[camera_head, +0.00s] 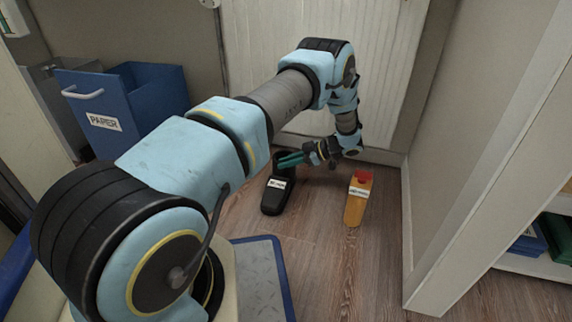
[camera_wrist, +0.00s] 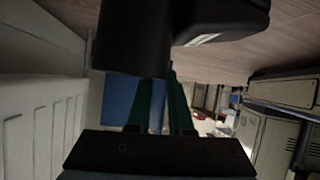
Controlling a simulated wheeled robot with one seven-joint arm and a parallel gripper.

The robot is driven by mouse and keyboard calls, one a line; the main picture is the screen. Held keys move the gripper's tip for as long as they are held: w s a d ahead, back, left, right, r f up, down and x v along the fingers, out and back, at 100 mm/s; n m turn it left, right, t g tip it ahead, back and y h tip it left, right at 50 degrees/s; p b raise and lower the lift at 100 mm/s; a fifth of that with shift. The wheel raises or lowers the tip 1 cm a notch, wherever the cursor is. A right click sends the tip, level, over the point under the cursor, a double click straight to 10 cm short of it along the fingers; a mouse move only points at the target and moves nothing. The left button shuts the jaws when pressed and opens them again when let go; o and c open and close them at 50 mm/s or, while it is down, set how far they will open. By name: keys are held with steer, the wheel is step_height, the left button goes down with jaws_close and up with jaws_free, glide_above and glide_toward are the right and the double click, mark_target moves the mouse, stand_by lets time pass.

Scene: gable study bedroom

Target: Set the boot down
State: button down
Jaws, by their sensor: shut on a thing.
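A black boot (camera_head: 271,200) with a white label stands upright at the floor in front of the white panelled wall. My gripper (camera_head: 288,160) has teal fingers and is shut on the upper part of the boot, coming from the right. In the wrist view the dark boot (camera_wrist: 135,38) fills the top, with the teal fingers (camera_wrist: 160,95) reaching up to it. I cannot tell whether its sole touches the floor.
An orange object (camera_head: 355,208) with a red top and white label stands to the right of the boot. A blue bin (camera_head: 150,93) labelled PAPER is at the left. Open wooden floor (camera_head: 330,270) lies in front; a white shelf unit (camera_head: 480,190) is at the right.

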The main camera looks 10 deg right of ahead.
steer(key=c, duration=0.8)
jaws_free()
steer(key=shift+d+r, duration=0.15)
steer(key=p+v, duration=0.4)
steer(key=v, duration=0.7)
steer(key=shift+s+d+r, duration=0.1)
steer(key=shift+s+d, duration=0.1)
